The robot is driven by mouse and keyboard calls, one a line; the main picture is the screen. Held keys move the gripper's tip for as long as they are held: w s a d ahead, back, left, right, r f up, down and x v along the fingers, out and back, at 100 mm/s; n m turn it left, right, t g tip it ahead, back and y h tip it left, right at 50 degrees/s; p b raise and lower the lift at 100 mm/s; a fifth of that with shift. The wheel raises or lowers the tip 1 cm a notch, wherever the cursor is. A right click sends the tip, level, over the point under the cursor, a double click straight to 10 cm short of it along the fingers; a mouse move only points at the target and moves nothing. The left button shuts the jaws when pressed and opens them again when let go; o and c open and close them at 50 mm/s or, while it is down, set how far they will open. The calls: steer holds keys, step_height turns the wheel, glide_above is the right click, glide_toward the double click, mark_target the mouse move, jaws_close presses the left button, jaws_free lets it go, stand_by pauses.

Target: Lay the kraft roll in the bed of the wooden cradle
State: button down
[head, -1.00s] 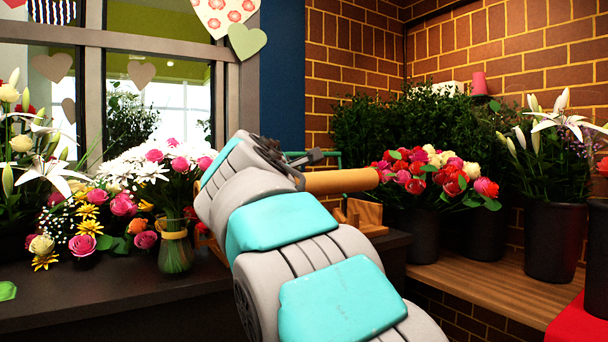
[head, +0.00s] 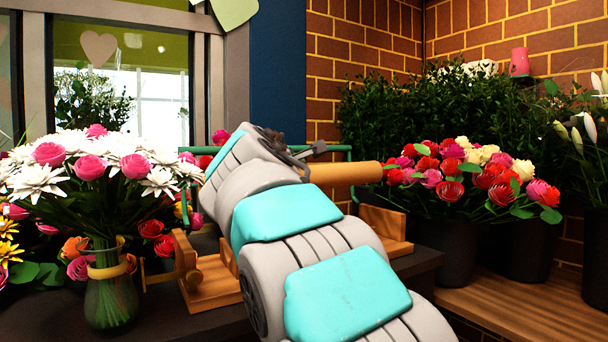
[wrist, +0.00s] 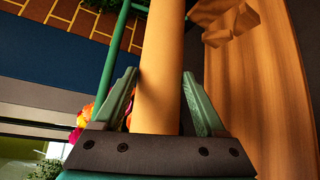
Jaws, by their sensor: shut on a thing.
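The kraft roll (head: 345,173) is a tan cylinder lying roughly level in the head view, its right end sticking out past my gripper (head: 306,158). In the wrist view, the roll (wrist: 161,50) runs between the two green fingers of my gripper (wrist: 160,100), which is shut on it. The wooden cradle (head: 207,291) stands on the dark counter, below and behind my arm. Its right end (head: 388,226) shows below the roll, which is held above it and apart. My arm hides the middle of the cradle's bed. Wood (wrist: 255,85) fills the wrist view's right side.
A green rail (head: 338,153) stands behind the roll; it also shows left of the roll in the wrist view (wrist: 113,55). A glass vase of flowers (head: 112,300) stands left of the cradle. Dark flower buckets (head: 447,250) stand on a wooden shelf at right.

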steer(key=shift+w, duration=0.1)
steer(key=shift+f, duration=0.8)
steer(key=shift+f+b, duration=3.95)
steer(key=shift+f, duration=1.15)
jaws_free()
